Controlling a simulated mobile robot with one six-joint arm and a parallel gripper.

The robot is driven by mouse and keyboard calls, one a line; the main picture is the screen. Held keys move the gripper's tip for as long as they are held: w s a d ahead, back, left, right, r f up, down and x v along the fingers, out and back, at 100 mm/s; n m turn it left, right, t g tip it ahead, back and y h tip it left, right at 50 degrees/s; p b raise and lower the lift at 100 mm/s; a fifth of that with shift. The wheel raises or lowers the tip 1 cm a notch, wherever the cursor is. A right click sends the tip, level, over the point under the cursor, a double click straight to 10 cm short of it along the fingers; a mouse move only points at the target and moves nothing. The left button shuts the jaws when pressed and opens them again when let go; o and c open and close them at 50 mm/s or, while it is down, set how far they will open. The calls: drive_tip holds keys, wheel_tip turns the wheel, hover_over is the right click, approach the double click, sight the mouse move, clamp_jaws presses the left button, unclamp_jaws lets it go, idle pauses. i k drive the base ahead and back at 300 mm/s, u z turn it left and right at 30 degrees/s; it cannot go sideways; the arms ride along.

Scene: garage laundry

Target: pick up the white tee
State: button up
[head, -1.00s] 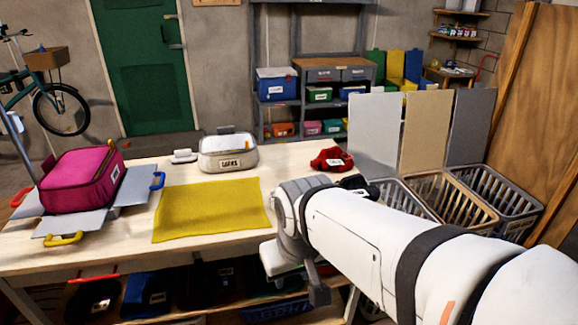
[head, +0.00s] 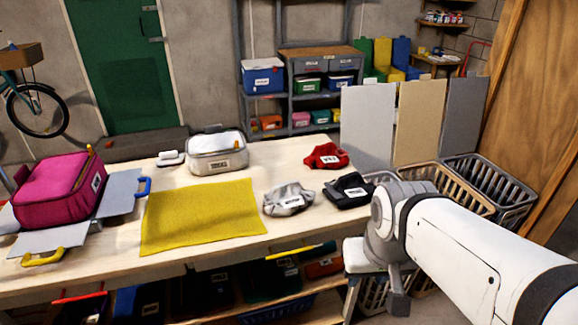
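A crumpled pale grey-white garment with a small label (head: 288,199) lies on the wooden table, just right of the yellow cloth. It is the only pale garment I see and looks like the white tee; its label is too small to read. My white arm reaches in from the right, and its end (head: 385,275) hangs at the table's front edge, right of and nearer than the pale garment, apart from it. I cannot make out the fingertips or whether they hold anything.
A red garment (head: 326,156) and a black one (head: 349,190) lie near the pale one. A yellow cloth (head: 203,215), a pale labelled bin (head: 217,153) and a magenta case (head: 60,190) are further left. Slatted baskets (head: 490,185) stand right, before upright panels (head: 367,125).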

sight(284, 199)
drive_tip(key=u, duration=0.05)
drive_tip(key=i, duration=1)
drive_tip(key=z, duration=0.05)
